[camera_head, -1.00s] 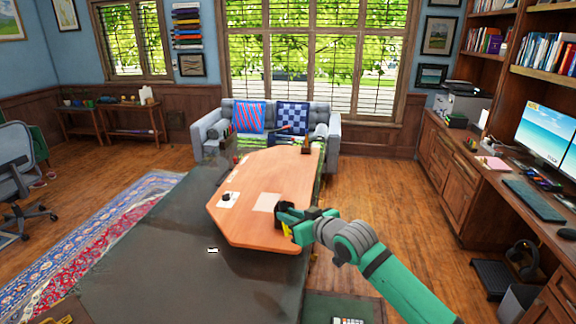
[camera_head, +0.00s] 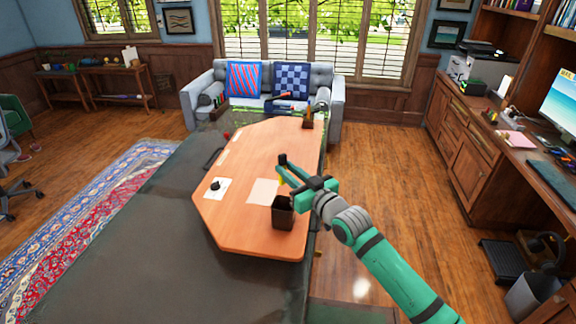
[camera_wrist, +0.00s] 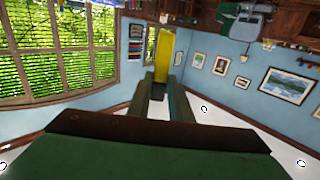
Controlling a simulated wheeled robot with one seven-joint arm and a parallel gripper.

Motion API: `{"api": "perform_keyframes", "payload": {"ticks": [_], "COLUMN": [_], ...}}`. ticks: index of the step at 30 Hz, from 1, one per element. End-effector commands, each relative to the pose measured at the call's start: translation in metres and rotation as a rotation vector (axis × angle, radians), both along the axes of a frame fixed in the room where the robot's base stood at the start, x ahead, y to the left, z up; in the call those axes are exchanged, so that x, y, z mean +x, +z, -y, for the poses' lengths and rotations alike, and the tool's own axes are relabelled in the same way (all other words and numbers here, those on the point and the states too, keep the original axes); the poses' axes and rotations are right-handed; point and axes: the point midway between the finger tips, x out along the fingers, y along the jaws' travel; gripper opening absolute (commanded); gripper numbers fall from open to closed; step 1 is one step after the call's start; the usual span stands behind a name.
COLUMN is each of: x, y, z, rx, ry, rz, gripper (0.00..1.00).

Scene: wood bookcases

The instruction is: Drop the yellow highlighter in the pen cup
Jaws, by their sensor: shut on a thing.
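My gripper (camera_head: 284,171) is shut on the yellow highlighter (camera_wrist: 165,52), which stands out beyond the fingertips (camera_wrist: 162,84) in the wrist view. In the head view only a small yellow part of the highlighter (camera_head: 281,181) shows below the fingers. A dark, open-topped pen cup (camera_head: 283,214) stands upright on the near right part of the orange wooden tabletop (camera_head: 235,225). The gripper appears above the cup and slightly beyond its rim in the picture. The exact gap and alignment cannot be told. The cup's inside is mostly dark.
White papers (camera_head: 263,191) and a small black object (camera_head: 215,186) lie on the tabletop. A dark holder (camera_head: 307,119) stands at its far end. A grey sofa (camera_head: 338,98) is behind. A desk with a monitor (camera_head: 562,107) is at right. Open floor (camera_head: 385,165) lies between.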

Motion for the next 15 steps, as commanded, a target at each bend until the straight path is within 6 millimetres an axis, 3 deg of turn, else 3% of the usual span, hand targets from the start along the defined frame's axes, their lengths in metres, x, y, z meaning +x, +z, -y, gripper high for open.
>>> {"api": "perform_keyframes", "payload": {"ticks": [15], "x": [0.000], "y": [-0.032], "z": [0.001], "rx": [0.000], "ry": [-0.001], "rz": [-0.002], "gripper": [0.00]}}
